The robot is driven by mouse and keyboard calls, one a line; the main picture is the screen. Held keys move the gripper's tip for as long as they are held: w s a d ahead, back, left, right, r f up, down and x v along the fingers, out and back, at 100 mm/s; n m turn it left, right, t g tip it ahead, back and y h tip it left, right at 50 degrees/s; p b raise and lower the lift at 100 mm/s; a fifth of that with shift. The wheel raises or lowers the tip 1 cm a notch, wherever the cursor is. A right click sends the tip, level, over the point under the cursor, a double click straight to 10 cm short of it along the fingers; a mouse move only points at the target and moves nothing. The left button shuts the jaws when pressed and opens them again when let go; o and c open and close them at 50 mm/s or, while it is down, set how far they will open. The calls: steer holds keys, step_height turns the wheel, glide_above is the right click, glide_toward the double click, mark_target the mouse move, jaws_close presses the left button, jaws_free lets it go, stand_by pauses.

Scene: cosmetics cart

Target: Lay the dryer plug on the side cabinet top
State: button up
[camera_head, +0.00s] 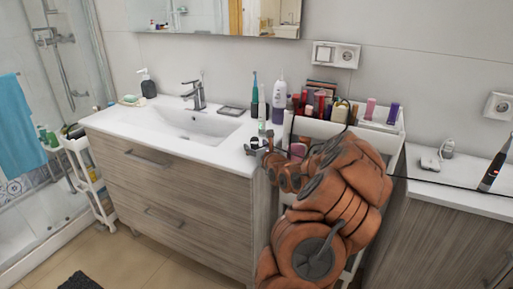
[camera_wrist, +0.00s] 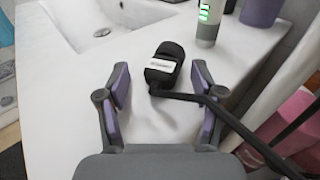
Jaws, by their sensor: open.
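The dryer plug, a black plug with a white label (camera_wrist: 165,65), lies on the white washbasin top (camera_wrist: 60,95) in the wrist view. Its black cable (camera_wrist: 220,112) runs right and down over the edge. My gripper (camera_wrist: 160,78) is open, with its purple-padded fingers on either side of the plug and clear gaps to it. In the head view my gripper (camera_head: 262,150) is at the right front corner of the washbasin top; I cannot make out the plug clearly there. The side cabinet top (camera_head: 465,195) is the white surface at the far right.
A white cart (camera_head: 393,128) with several cosmetics stands between basin and side cabinet, partly behind my arm. A white object (camera_head: 430,161) and a dark styling tool (camera_head: 494,170) are on the side cabinet.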

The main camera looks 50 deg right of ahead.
steer(key=b+v, duration=0.2)
steer(key=v, duration=1)
